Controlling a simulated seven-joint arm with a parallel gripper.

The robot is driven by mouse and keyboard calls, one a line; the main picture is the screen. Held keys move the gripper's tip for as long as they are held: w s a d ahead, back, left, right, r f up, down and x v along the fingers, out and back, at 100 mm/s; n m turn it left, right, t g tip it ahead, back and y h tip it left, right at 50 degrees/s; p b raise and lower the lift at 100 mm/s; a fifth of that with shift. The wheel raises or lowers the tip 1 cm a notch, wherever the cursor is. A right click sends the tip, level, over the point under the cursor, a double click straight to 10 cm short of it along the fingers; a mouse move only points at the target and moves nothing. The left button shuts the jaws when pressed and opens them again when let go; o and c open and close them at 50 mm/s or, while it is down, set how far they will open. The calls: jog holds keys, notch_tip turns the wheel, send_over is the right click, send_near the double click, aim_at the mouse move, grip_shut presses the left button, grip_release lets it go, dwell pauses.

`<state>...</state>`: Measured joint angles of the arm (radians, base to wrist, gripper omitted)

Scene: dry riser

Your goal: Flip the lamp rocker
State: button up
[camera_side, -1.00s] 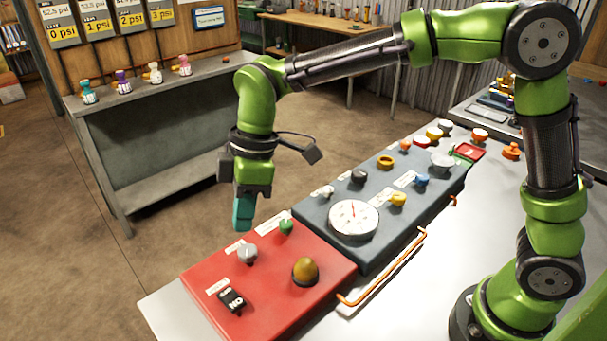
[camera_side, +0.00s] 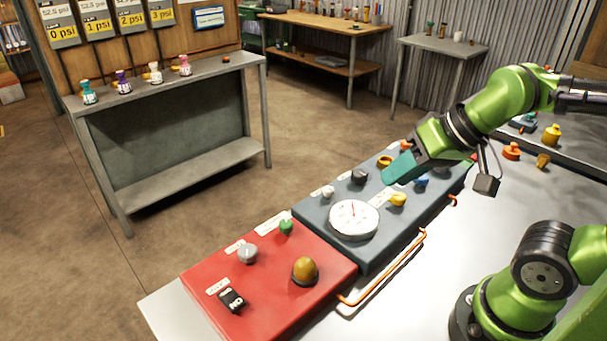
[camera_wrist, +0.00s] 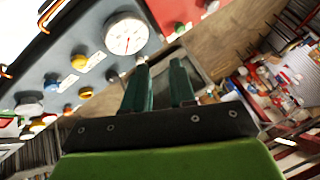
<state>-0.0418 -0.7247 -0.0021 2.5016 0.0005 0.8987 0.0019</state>
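The black rocker (camera_side: 231,301) with white lettering sits near the front left corner of the red panel (camera_side: 325,262), beside a small white label (camera_side: 217,287) too blurred to read. My gripper (camera_side: 390,174) is tilted above the far part of the grey-blue panel, well away from the rocker. In the wrist view its two teal fingers (camera_wrist: 160,65) stand apart with nothing between them. The wrist view shows part of the red panel (camera_wrist: 163,13) at the top, but I cannot make out the rocker there.
An amber dome (camera_side: 305,270), a grey knob (camera_side: 247,253) and a green knob (camera_side: 286,226) share the red panel. The grey-blue panel (camera_side: 372,248) carries a white gauge (camera_side: 353,219) and several knobs. An orange rail (camera_side: 385,268) runs along its right edge.

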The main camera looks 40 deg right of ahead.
jog(key=o, duration=0.5)
jog(key=w+a+n+g, duration=0.1)
jog(key=w+a, duration=0.1)
jog(key=a, duration=0.2)
jog(key=w+a+n+g, duration=0.1)
jog(key=w+a+g, duration=0.1)
jog(key=w+a, duration=0.1)
jog(key=w+a+n+g, duration=0.1)
jog(key=w+a, duration=0.2)
jog(key=a, duration=0.2)
jog(key=shift+a+f+n, duration=0.2)
jog(key=shift+f+n, duration=0.1)
jog(key=shift+f, duration=0.05)
jog(key=shift+o, duration=0.2)
jog(key=g+h, duration=0.2)
jog(key=g, duration=0.1)
send_over(230, 298)
jog(key=shift+f, duration=0.9)
notch_tip(230, 298, down, 16)
jog(key=shift+r, duration=0.1)
jog(key=shift+c, duration=0.3)
